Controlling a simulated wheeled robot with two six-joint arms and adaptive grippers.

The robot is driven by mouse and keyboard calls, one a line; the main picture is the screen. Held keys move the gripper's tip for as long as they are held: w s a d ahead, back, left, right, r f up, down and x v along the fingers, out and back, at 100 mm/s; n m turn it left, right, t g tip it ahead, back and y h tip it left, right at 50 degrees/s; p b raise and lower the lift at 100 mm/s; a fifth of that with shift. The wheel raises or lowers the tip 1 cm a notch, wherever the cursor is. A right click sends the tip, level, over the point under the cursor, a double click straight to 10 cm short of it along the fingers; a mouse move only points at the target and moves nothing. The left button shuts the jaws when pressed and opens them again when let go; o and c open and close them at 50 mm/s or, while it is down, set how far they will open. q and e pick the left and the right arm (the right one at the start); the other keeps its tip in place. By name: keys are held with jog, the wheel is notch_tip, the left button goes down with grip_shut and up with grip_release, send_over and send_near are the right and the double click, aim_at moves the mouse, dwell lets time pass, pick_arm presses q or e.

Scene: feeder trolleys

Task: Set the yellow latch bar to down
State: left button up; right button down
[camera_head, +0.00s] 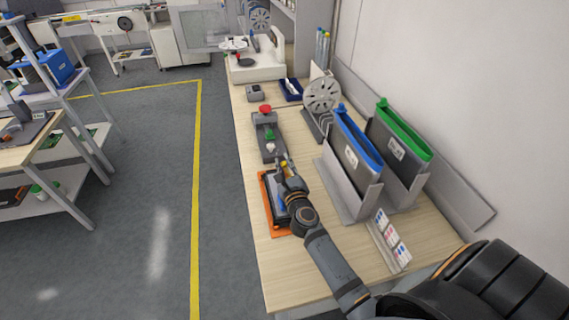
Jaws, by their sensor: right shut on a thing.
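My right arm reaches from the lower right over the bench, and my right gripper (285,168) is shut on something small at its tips. A small yellow piece (284,163) shows at the fingertips, but it is too small to tell whether it is the latch bar or its position. The gripper and arm hide part of the tablet. My left gripper is out of view.
On the wooden bench (290,280), holders with a blue-topped bin (357,135) and a green-topped bin (405,130) stand right of my arm. A grey reel (321,94) stands behind. A shelf trolley (70,110) is at the left. The floor (150,200) between is clear.

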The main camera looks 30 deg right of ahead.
jog(key=c, duration=1.3)
grip_release()
jog(key=v, duration=1.2)
